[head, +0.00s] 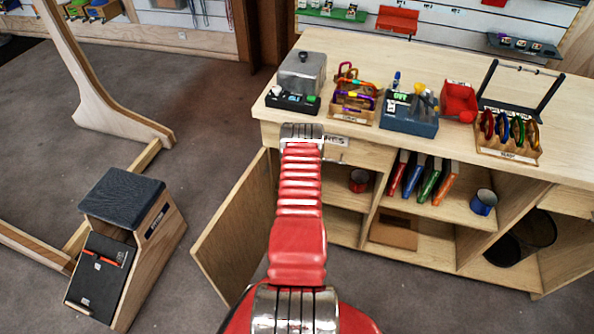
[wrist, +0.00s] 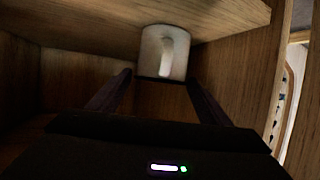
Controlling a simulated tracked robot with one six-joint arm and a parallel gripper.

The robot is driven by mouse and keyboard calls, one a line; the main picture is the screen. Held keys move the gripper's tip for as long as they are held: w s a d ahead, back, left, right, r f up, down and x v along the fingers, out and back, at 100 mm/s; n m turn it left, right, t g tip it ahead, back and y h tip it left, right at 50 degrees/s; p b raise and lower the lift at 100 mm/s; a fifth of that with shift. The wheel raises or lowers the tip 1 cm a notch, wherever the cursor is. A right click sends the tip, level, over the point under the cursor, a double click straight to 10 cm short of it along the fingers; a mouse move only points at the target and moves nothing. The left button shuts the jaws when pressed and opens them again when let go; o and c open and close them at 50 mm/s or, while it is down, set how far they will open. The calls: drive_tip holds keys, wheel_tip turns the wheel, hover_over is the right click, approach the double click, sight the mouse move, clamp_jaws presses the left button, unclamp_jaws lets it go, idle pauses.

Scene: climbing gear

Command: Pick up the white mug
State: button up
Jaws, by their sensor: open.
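The white mug (wrist: 164,50) shows in the wrist view inside a wooden compartment, straight ahead of my gripper. Its handle faces the camera. My gripper (wrist: 158,78) is open, with one dark finger on each side of the view and the mug beyond, between the fingertip directions. Nothing is seen held in it, and I cannot tell the exact gap to the mug. In the head view my red arm reaches to the workbench, and neither the gripper nor the white mug can be seen there.
Wooden panels close in around my gripper, with a board (wrist: 215,18) above. In the head view, a red mug (head: 358,181) and a blue mug (head: 483,202) stand on the bench's shelves. An open cabinet door (head: 235,225) is left of my arm. Gear crowds the benchtop (head: 400,60).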

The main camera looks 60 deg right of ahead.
drive_tip(key=shift+x, duration=1.65)
drive_tip(key=shift+c, duration=0.5)
drive_tip(key=c, duration=0.7)
drive_tip(key=shift+r, duration=0.7)
drive_tip(key=s+a+r, duration=0.1)
drive_tip(key=s+a, duration=0.3)
drive_tip(key=a, duration=0.4)
drive_tip(key=s+a+r, duration=0.1)
drive_tip(key=s+a, duration=0.3)
drive_tip(key=a, duration=0.4)
drive_tip(key=shift+s, duration=0.35)
